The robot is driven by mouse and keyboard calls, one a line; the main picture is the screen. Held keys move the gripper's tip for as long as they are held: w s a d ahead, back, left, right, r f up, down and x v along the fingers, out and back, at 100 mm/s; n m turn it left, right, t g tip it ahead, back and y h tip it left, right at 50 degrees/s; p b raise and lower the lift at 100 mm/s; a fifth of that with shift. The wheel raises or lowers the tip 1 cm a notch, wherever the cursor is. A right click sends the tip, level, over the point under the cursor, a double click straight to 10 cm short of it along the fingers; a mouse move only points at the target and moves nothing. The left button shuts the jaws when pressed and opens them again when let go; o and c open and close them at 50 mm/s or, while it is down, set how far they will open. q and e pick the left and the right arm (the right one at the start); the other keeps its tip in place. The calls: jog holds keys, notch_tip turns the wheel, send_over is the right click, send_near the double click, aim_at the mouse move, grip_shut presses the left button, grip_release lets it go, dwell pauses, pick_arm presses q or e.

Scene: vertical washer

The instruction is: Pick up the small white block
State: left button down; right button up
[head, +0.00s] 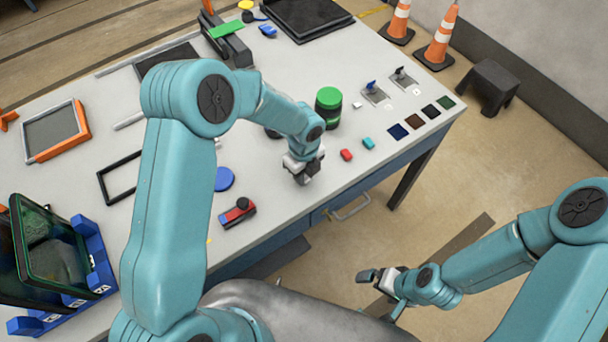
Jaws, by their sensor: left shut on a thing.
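My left gripper (304,177) is low over the front part of the white table, pointing down. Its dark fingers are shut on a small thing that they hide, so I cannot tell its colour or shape. A small white block (357,105) lies on the table to the right of the green-lidded jar, apart from the gripper. A red block (346,155) and a teal block (368,143) lie to the right of the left gripper. My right gripper (381,279) is off the table's front edge, over the floor. Its finger gap is unclear.
The green-lidded jar (328,107) stands close behind the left gripper. Two switches (375,95) and several coloured squares (415,122) lie to the right. A red and black tool (238,212) and a blue disc (224,179) lie to the left. A drawer handle (350,208) juts out in front.

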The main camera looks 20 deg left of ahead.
pick_arm(q)
jog(key=shift+a+r, duration=0.1)
jog(key=shift+r, duration=0.25)
notch_tip(320, 180, up, 19)
jog(key=b, duration=0.1)
jog(key=shift+r+b, duration=0.15)
jog(key=shift+b, duration=0.25)
